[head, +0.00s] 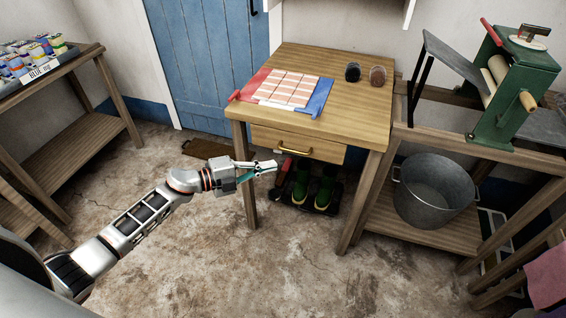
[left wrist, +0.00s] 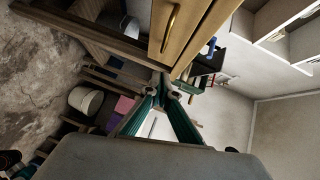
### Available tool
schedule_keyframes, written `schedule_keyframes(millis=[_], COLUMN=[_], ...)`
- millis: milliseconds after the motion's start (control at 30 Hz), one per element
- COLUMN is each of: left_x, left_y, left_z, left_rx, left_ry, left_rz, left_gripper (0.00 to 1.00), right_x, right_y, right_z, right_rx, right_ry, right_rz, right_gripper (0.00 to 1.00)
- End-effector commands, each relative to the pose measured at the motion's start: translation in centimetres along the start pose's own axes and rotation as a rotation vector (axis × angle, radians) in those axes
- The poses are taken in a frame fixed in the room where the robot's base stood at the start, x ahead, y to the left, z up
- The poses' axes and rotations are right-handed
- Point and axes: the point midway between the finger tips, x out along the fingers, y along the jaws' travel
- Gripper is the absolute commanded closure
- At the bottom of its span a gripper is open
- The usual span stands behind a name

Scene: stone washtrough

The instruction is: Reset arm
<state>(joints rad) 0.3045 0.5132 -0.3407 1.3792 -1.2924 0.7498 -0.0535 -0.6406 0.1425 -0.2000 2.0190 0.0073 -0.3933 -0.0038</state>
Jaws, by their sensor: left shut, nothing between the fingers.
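My left gripper (head: 266,169) is shut and empty. Its arm reaches in from the left, and the fingertips are in front of the wooden table's left front leg, below the drawer. In the left wrist view the fingers (left wrist: 171,92) come together, with nothing between them. The drawer front (head: 297,145) with its brass handle is above and right of the fingertips; the handle (left wrist: 172,27) also shows in the left wrist view. My right gripper is not in view.
Green boots (head: 325,190) stand below. A metal tub (head: 433,190) and green mangle (head: 513,85) are at the right. A shelf with tins (head: 65,48) stands left. Front floor is clear.

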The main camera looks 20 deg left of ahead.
Motion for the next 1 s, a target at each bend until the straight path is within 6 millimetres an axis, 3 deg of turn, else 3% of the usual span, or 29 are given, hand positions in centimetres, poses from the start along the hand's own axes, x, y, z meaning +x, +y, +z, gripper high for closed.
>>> schedule_keyframes(millis=[200,567,767,867,1000], left_x=[-3.0,-3.6,-4.0,-5.3,-8.3], left_y=[0.1,0.2,1.4,3.1,6.9], left_z=[-0.1,-0.8,-4.9,-7.1,-10.2], left_rx=[0.0,-0.027,-0.271,-0.475,-0.78], left_ry=[0.002,-0.007,-0.124,-0.239,-0.419], left_rz=[0.002,-0.017,-0.146,-0.206,-0.236], left_gripper=[1.0,1.0,1.0,1.0,1.0], right_x=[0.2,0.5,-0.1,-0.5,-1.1], right_y=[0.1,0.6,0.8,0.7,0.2], right_z=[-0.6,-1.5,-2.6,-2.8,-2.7], right_rx=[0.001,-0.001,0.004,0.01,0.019], right_ry=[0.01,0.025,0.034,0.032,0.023], right_rz=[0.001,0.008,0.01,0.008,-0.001], right_gripper=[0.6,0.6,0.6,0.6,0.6])
